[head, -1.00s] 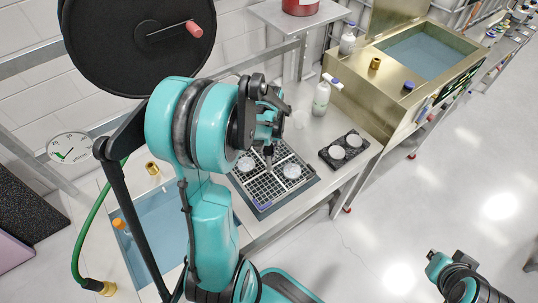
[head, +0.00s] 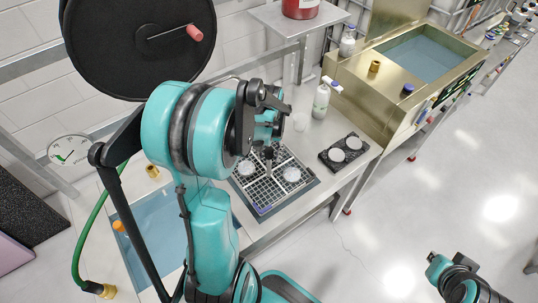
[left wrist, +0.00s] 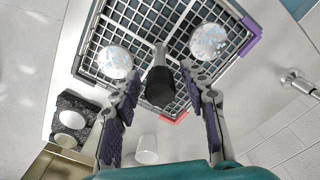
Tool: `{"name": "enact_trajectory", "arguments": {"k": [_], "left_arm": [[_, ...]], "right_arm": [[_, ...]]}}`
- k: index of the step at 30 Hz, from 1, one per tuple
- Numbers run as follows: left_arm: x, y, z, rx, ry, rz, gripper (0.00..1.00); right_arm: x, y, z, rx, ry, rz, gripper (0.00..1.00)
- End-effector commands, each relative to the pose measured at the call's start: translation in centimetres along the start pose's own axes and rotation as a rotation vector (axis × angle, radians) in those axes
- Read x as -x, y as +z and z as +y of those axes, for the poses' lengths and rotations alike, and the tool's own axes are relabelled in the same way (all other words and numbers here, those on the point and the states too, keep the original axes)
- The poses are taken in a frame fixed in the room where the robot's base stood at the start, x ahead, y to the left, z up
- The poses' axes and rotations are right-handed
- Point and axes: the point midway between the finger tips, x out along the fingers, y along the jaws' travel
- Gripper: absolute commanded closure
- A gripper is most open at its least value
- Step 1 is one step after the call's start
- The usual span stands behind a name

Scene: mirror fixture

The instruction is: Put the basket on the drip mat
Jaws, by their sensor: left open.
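The basket (head: 262,192) is a square wire grid with a white disc on each side and an upright central handle. It also shows in the left wrist view (left wrist: 178,27), where the handle ends in a dark knob (left wrist: 160,86). A flat blue-grey sheet, apparently the drip mat (head: 312,184), shows along the basket's edges on the bench. My left gripper (left wrist: 158,78) is open above the basket, with one finger on each side of the knob and gaps between. In the head view the left gripper (head: 268,146) is partly hidden by its arm. My right arm's end is at the lower right, fingers unclear.
A black holder with white discs (head: 329,158) lies right of the basket. A white bottle (head: 321,101) and a clear cup (head: 300,122) stand behind. A blue basin (head: 160,245) is at left, a brass-coloured tank (head: 345,82) at right. A black reel (head: 130,40) hangs overhead.

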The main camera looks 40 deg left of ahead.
Motion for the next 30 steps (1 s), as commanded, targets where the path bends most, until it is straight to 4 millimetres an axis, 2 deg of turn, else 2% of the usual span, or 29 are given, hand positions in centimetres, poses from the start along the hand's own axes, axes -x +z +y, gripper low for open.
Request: {"name": "enact_trajectory", "arguments": {"k": [3, 9, 13, 17, 20, 23, 30], "left_arm": [[3.1, 0.1, 0.0, 0.000, 0.000, 0.000, 0.56], [7.4, 0.1, 0.0, 0.000, 0.000, 0.000, 0.56], [9.3, 0.0, 0.0, 0.000, 0.000, 0.000, 0.56], [10.3, 0.1, 0.1, -0.002, 0.000, 0.002, 0.56], [11.1, 0.8, 0.9, -0.026, 0.003, 0.028, 0.56], [12.4, 2.4, 2.8, -0.086, 0.011, 0.097, 0.56], [15.0, 8.9, 8.5, -0.302, 0.068, 0.362, 0.56]], "right_arm": [[1.0, -0.7, 0.0, 0.000, 0.000, 0.000, 1.00], [2.0, -1.4, 0.0, 0.000, 0.000, 0.000, 1.00], [2.4, -1.7, 0.0, 0.000, 0.000, 0.000, 1.00], [2.5, -1.8, 0.0, 0.000, 0.000, 0.000, 1.00], [2.5, -1.8, 0.0, 0.000, 0.000, 0.000, 1.00], [2.5, -1.8, 0.0, 0.000, 0.000, 0.000, 1.00], [2.5, -1.8, 0.0, 0.000, 0.000, 0.000, 1.00]]}}
